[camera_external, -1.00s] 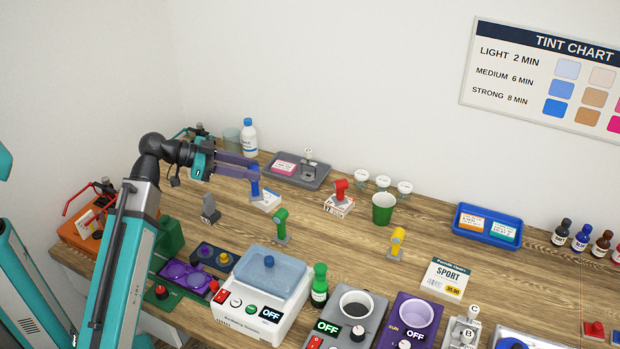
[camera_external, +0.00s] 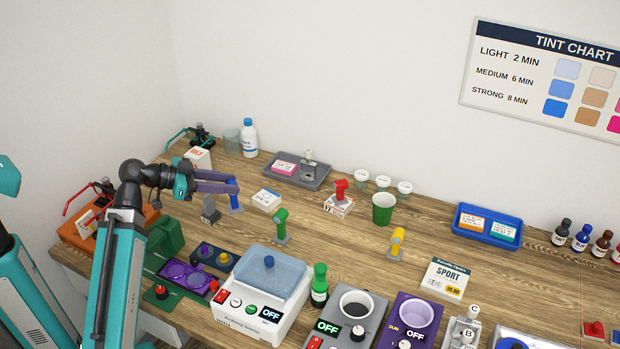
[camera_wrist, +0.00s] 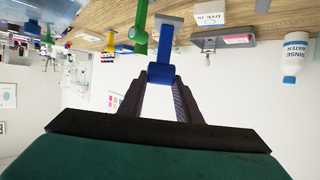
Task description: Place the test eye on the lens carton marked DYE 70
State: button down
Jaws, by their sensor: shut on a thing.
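A blue test eye (camera_external: 234,194), a head on a post with a flat foot, is between the fingertips of my gripper (camera_external: 232,186). My gripper is shut on its head, which also shows at the fingertips in the wrist view (camera_wrist: 159,72). I cannot tell whether its foot touches the table. A white carton (camera_external: 267,199) lies just right of the blue test eye, apart from it, with nothing on top. In the upside-down wrist view this carton (camera_wrist: 209,19) bears small print that looks like DYE 70.
Green (camera_external: 281,225) and yellow (camera_external: 397,243) stands are to the right; a red one (camera_external: 340,189) stands on another carton (camera_external: 338,206). A grey piece (camera_external: 210,209) is close below my gripper. A grey tray (camera_external: 313,182) and rinse bottle (camera_external: 249,140) stand behind.

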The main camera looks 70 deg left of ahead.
jog(key=shift+f, duration=1.1)
jog(key=shift+w+a+r, duration=0.1)
jog(key=shift+w+a+p, duration=0.1)
jog(key=shift+p, duration=0.45)
jog(key=w+a+p, duration=0.1)
jog(key=p, duration=0.1)
jog(key=shift+w+a+p, duration=0.15)
jog(key=shift+p, duration=0.25)
jog(key=w+a+f+p, duration=0.1)
jog(key=w+a+p, duration=0.8)
jog(key=p, duration=0.6)
jog(key=shift+w+a+f+p, duration=0.2)
jog(key=shift+w+f+p, duration=0.15)
jog(key=shift+w, duration=0.15)
jog(key=shift+f, duration=0.15)
